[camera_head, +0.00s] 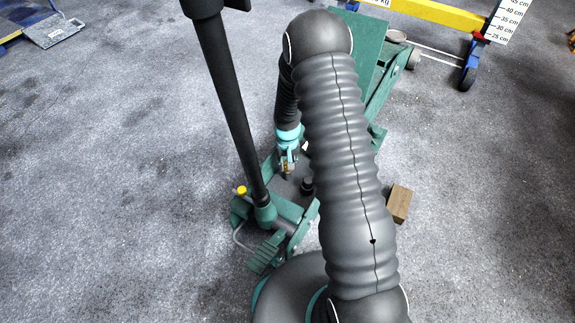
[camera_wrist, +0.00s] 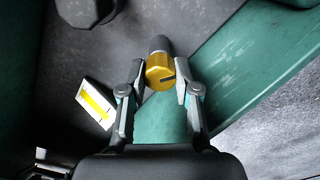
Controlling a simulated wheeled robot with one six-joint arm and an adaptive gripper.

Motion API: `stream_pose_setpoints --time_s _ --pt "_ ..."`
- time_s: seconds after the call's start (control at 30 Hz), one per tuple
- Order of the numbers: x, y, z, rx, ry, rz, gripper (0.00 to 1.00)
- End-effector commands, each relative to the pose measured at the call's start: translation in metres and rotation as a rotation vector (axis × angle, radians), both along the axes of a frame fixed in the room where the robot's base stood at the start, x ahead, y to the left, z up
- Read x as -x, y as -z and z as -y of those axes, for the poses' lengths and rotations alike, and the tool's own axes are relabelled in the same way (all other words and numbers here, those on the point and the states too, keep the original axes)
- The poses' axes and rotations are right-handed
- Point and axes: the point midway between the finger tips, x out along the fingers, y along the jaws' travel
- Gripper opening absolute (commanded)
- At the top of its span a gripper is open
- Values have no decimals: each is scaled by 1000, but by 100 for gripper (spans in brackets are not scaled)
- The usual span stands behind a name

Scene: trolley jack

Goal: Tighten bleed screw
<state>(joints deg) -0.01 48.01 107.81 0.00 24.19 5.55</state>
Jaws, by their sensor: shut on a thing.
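The yellow bleed screw (camera_wrist: 159,74) has a slotted knob on a dark stem and shows in the middle of the wrist view. My gripper (camera_wrist: 161,82) is shut on it, with one fingertip on each side of the knob. In the head view my gripper (camera_head: 287,168) reaches down into the green trolley jack, and the screw cannot be made out clearly there. The jack's green frame (camera_head: 380,92) runs behind my arm, which hides much of it. A green side plate (camera_wrist: 262,62) passes right of the screw in the wrist view.
The jack's long black handle (camera_head: 230,100) rises left of my gripper. A yellow cap (camera_head: 240,191) sits near its foot. A wooden block (camera_head: 399,203) lies on the floor to the right. A yellow beam (camera_head: 430,13) stands at the back.

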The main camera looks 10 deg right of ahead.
Motion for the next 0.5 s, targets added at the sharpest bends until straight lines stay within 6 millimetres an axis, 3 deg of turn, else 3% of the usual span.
stream_pose_setpoints --time_s 0.5 --pt "-1 -1 0 0 489 2 0"
